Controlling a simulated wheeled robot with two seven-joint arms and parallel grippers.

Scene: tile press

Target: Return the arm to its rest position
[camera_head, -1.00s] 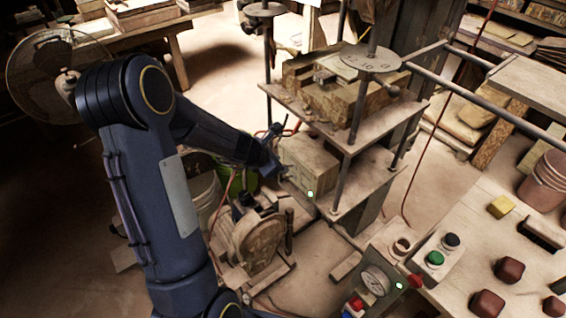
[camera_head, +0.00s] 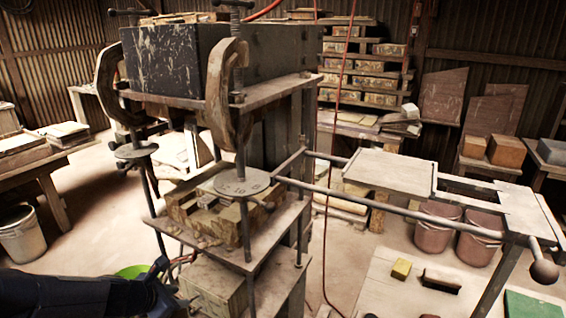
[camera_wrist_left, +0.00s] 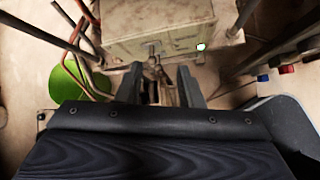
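My left arm comes in at the lower left of the head view. Its gripper (camera_head: 163,280) is beside the lower part of the tile press (camera_head: 268,255), near a pale box (camera_head: 212,288) on its base. In the left wrist view the two dark fingers (camera_wrist_left: 160,88) stand apart, with nothing clearly held between them. The pale box (camera_wrist_left: 155,38) with a small lit green lamp is just beyond the fingertips. Whether they touch it I cannot tell. My right arm and gripper are in neither view.
Red hoses (camera_wrist_left: 80,40) and a green bucket (camera_wrist_left: 75,80) lie close to the gripper. A metal frame with a pale sliding plate (camera_head: 390,170) juts right from the press. A worktable (camera_head: 385,285) with a yellow block (camera_head: 401,268) is at the lower right. Open floor shows at left.

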